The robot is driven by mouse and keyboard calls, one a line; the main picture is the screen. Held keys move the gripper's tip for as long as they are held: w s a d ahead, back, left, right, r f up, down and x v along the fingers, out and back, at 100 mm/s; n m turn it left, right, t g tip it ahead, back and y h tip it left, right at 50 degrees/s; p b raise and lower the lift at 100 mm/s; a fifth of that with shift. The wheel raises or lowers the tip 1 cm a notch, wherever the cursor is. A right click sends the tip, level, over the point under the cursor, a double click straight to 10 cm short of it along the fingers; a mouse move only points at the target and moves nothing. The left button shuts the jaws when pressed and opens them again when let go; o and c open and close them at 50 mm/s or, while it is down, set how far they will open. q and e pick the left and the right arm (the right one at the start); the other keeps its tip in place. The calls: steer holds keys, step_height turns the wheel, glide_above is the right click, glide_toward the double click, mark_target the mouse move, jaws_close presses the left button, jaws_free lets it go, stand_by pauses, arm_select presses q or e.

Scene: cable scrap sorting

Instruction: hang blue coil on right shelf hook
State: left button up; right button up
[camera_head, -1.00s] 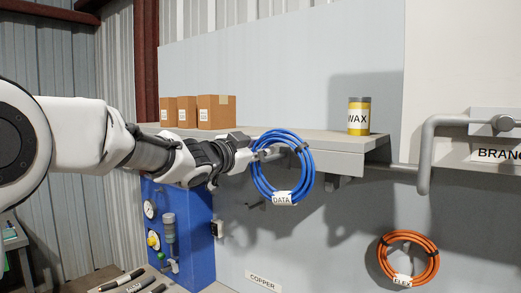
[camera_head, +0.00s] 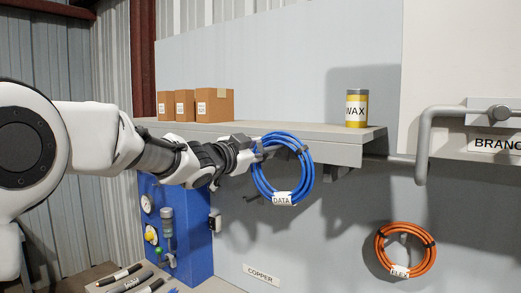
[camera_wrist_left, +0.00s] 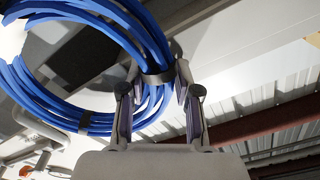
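The blue coil (camera_head: 259,176) with a white DATA tag (camera_head: 282,198) hangs from my left gripper (camera_head: 259,150), in front of the shelf's front edge. In the left wrist view the gripper's fingers (camera_wrist_left: 158,100) are closed around the bundle of the blue coil (camera_wrist_left: 70,112) at a black tie. The grey shelf (camera_head: 345,152) runs along the wall, with a bracket under its right end partly behind the coil. I cannot clearly make out a hook under the shelf; the coil may cover it. My right gripper is not in view.
A yellow WAX can (camera_head: 356,108) and several cardboard boxes (camera_head: 215,104) stand on the shelf. An orange FLEX coil (camera_head: 381,255) hangs lower right. A grey bent pipe (camera_head: 423,150) juts out at right. A blue panel with gauges (camera_head: 190,245) is below my left arm.

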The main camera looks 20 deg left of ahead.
arm_select(q)
steer(key=o, duration=0.3)
steer(key=v, duration=0.7)
steer(key=shift+s+a+r, duration=0.1)
steer(key=shift+s, duration=0.3)
steer(key=s+f+n+g+y+b, duration=0.1)
steer(key=s+f+n+g+y, duration=0.2)
steer(key=f, duration=1.9)
steer(key=f+n+g+b, duration=0.2)
steer(key=f+n+g, duration=0.15)
steer(key=f, duration=1.85)
steer(key=s+f+n+g+y+b, duration=0.1)
steer(key=s+f+g, duration=0.1)
steer(key=s+f, duration=0.6)
steer(key=s+f+n+g, duration=0.1)
steer(key=s+f+g, duration=0.2)
steer(key=s+f, duration=0.55)
steer(key=s+a+f+n+g+y, duration=0.1)
steer(key=s+f+g, duration=0.1)
steer(key=s+f, duration=0.4)
steer(key=s+a+f+n+g+y+b, duration=0.1)
steer(key=s+f+g, duration=0.2)
steer(key=s+f, duration=0.4)
steer(key=s, duration=0.7)
steer(key=shift+s+a+f+g, duration=0.15)
steer(key=shift+f+g, duration=0.15)
steer(key=shift+g, duration=0.05)
